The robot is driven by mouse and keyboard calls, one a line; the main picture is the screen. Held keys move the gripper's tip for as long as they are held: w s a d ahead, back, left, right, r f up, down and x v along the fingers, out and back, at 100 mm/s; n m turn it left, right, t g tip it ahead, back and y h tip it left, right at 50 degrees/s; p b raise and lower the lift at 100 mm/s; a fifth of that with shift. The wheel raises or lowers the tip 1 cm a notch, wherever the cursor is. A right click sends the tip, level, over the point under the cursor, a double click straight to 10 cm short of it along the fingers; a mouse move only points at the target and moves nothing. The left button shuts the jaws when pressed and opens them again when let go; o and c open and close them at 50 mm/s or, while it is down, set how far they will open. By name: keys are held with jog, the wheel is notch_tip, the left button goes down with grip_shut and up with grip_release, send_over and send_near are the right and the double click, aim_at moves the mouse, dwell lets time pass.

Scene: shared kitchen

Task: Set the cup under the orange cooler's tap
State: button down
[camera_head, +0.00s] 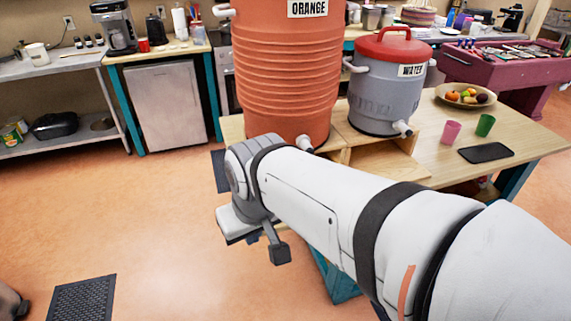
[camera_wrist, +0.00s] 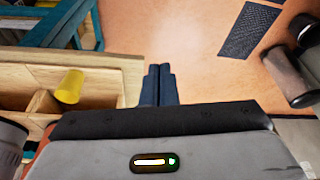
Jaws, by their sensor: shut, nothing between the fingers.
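The orange cooler (camera_head: 285,80) stands on a wooden stand at the table's left end in the head view. Its pale tap (camera_head: 304,143) shows just above my arm. A yellow cup (camera_wrist: 70,86) is at the wooden stand in the wrist view, left of my gripper (camera_wrist: 159,70) and apart from it. My arm seems to hide this cup in the head view. A pink cup (camera_head: 450,132) and a green cup (camera_head: 486,125) stand upright on the table at the right. My gripper is shut and empty.
A grey water cooler (camera_head: 385,90) with a red lid stands right of the orange one. A fruit bowl (camera_head: 467,96) and a dark tablet (camera_head: 486,153) are on the table (camera_head: 535,140). A dark mat (camera_head: 82,297) lies on the floor, which is open at left.

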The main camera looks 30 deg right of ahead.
jog(key=w+d+f+m+t+y+b, duration=0.1)
jog(key=w+d+f+m+y, duration=0.15)
jog(key=d+m, duration=0.55)
jog(key=w+d+f+m+y, duration=0.1)
jog(key=w+d+f+m, duration=0.3)
jog(key=m, duration=0.6)
jog(key=s+d+f+m+t+h+b, duration=0.1)
jog(key=s+d+f+m+t, duration=0.1)
jog(key=d+m, duration=0.7)
jog(key=s+d+f+m+t+h, duration=0.1)
jog(key=d+f+m+t, duration=0.15)
jog(key=d+m, duration=0.6)
jog(key=shift+n, duration=0.85)
jog(key=x, duration=0.3)
jog(key=w+r+x, duration=0.1)
jog(key=x, duration=0.3)
jog(key=d+x, duration=0.1)
jog(key=x, duration=0.3)
jog(key=shift+w+r, duration=0.1)
jog(key=shift+w, duration=0.45)
jog(key=shift+w+a, duration=0.1)
jog(key=shift+w, duration=0.45)
